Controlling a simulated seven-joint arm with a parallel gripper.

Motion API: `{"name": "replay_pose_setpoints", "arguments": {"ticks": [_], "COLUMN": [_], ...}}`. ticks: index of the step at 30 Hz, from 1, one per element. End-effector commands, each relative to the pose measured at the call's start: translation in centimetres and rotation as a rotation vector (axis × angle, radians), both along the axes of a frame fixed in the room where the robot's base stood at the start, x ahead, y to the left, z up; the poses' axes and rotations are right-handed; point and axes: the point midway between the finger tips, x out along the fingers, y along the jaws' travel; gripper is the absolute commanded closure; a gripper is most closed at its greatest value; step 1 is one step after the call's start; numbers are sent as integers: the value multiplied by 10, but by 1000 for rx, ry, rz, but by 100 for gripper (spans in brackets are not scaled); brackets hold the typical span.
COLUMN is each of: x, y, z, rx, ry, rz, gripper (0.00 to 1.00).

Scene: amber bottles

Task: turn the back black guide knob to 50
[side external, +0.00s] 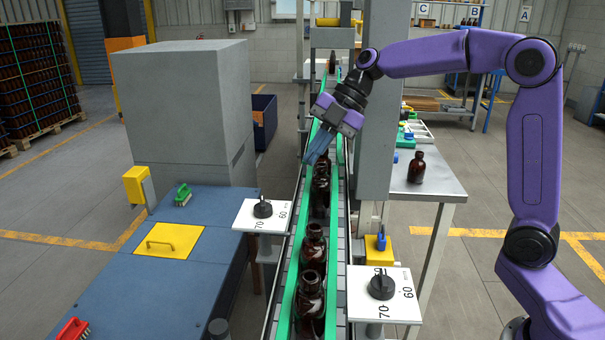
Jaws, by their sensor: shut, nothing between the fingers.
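Two black guide knobs show, each on a white dial plate beside the conveyor. The farther knob (263,208) sits on the left plate (243,216); the nearer knob (382,286) sits on the right plate (360,307). Numbers 70 and 60 are legible on both plates; I cannot read a 50. I cannot tell exactly where either pointer stands. My gripper (310,160) is shut and empty, tilted down above the conveyor, up and right of the farther knob and well apart from it.
Amber bottles (312,284) stand in a row between green conveyor rails (287,300). Another bottle (416,168) stands on the side table (440,188). A grey cabinet (180,110) rises behind the left plate; a grey post (377,140) stands right of the conveyor. A blue bench (100,295) lies at left.

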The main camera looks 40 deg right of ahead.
Motion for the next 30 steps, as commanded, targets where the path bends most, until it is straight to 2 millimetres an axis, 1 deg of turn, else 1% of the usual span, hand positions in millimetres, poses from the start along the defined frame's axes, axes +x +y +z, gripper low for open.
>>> {"name": "replay_pose_setpoints", "arguments": {"ticks": [3, 7, 15, 17, 20, 23, 30], "x": [2, 2, -10, -12, -13, -15, -19], "y": [-8, -11, -3, -2, 1, 9, 35], "z": [11, 16, 24, 25, 21, 12, -23], "rx": [1, -1, 3, 6, 8, 7, 8], "ry": [-2, 0, 1, 0, 0, 2, 3], "rz": [-2, 22, 343, 381, 403, 402, 402], "gripper": [100, 100, 100, 100, 100, 100, 100]}}
